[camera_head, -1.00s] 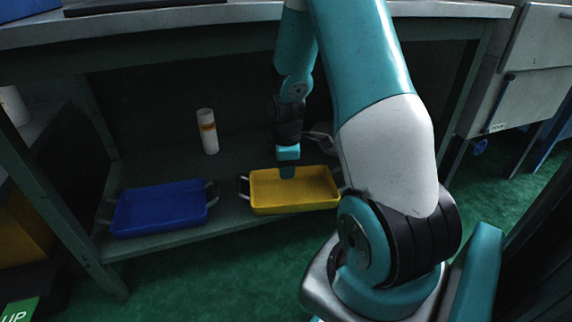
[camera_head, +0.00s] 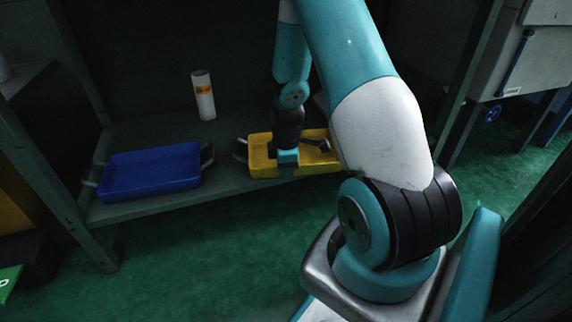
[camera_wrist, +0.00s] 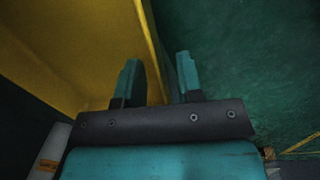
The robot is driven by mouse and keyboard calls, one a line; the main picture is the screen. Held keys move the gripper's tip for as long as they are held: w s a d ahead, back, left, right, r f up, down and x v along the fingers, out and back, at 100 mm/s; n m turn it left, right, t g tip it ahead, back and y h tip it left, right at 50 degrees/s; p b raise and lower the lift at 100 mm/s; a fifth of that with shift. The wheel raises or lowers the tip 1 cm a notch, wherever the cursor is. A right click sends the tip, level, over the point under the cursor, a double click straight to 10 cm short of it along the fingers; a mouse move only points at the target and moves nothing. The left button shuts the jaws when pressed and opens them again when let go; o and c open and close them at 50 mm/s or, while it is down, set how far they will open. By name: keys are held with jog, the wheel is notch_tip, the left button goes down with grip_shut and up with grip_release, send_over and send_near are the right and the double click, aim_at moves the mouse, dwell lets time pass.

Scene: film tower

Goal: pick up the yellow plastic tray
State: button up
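The yellow plastic tray (camera_head: 262,160) sits on the lower shelf, partly hidden behind my arm and gripper. A dark handle shows at its left end. My gripper (camera_head: 288,163) points down at the tray's front wall. In the wrist view the yellow tray (camera_wrist: 75,45) fills the left side, and its wall runs between the two teal fingers of my gripper (camera_wrist: 159,78). The fingers stand apart, one on the tray's inner side and one on the outer side over the green floor. I see a gap beside the wall, so the gripper is open around it.
A blue tray (camera_head: 150,168) lies on the shelf (camera_head: 225,183) to the left. A table leg (camera_head: 60,185) is at the left. Green floor (camera_head: 200,260) is free in front.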

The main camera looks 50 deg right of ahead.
grip_shut()
jog(key=shift+s, duration=0.1)
